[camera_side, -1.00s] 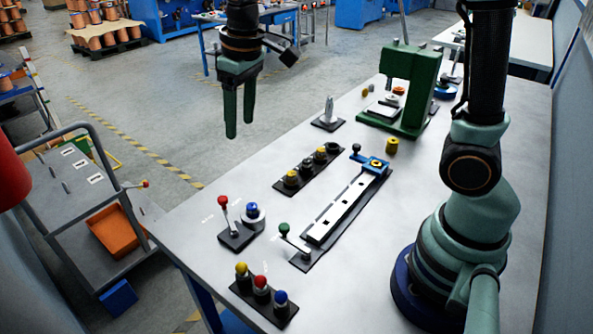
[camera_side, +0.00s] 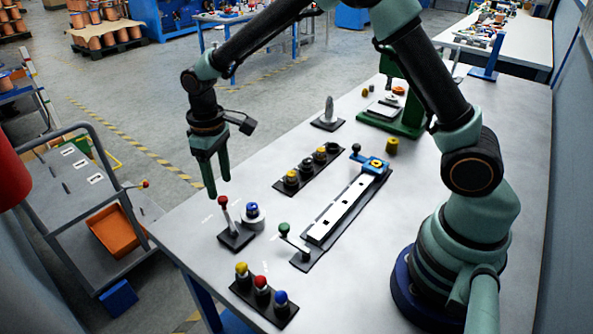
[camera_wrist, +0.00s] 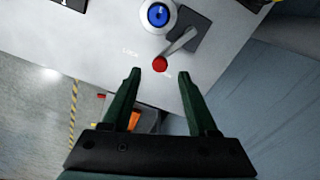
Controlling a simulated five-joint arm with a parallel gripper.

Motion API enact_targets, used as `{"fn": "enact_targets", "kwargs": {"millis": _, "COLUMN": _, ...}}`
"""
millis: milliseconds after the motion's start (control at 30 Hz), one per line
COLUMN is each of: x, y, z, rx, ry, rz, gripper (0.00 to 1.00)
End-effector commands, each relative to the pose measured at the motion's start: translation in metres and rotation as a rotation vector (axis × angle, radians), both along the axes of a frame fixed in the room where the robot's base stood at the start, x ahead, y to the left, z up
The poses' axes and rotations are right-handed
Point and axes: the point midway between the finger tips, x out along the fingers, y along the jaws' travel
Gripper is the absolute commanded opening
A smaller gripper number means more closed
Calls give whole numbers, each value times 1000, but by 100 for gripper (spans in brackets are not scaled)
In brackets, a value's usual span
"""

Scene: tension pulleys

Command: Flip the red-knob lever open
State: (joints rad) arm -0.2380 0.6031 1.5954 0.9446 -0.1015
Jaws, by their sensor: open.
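The red-knob lever (camera_side: 226,219) stands nearly upright on a small dark base (camera_side: 236,240) near the table's front left edge. Its red knob (camera_side: 223,201) is at the top. In the wrist view the red knob (camera_wrist: 160,64) lies just beyond the fingertips, roughly between their lines, with the grey lever arm (camera_wrist: 178,44) running up right to its dark base. My gripper (camera_side: 219,188) points down close above the knob in the side view. It is open, with nothing between the fingers; it also shows in the wrist view (camera_wrist: 157,75). I cannot tell whether a finger touches the knob.
A blue-topped round button (camera_side: 252,212) stands right beside the lever. A green-knob lever (camera_side: 285,230) and a slotted rail (camera_side: 343,205) are farther right. Mushroom buttons (camera_side: 262,289) sit in front and pulleys (camera_side: 308,168) behind. The table edge is close on the left.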

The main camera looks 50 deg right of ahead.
Motion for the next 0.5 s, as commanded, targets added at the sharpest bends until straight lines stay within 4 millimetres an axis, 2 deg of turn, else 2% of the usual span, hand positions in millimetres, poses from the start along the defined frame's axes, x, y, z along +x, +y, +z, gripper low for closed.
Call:
{"fn": "enact_targets", "kwargs": {"millis": 33, "x": -1, "y": 0, "z": -10, "rx": -1, "ry": 3, "rz": 0, "gripper": 59}}
{"fn": "enact_targets", "kwargs": {"millis": 200, "x": 0, "y": 0, "z": -31, "rx": 0, "ry": 1, "rz": 0, "gripper": 59}}
{"fn": "enact_targets", "kwargs": {"millis": 500, "x": 0, "y": 0, "z": -41, "rx": 1, "ry": -2, "rz": 0, "gripper": 59}}
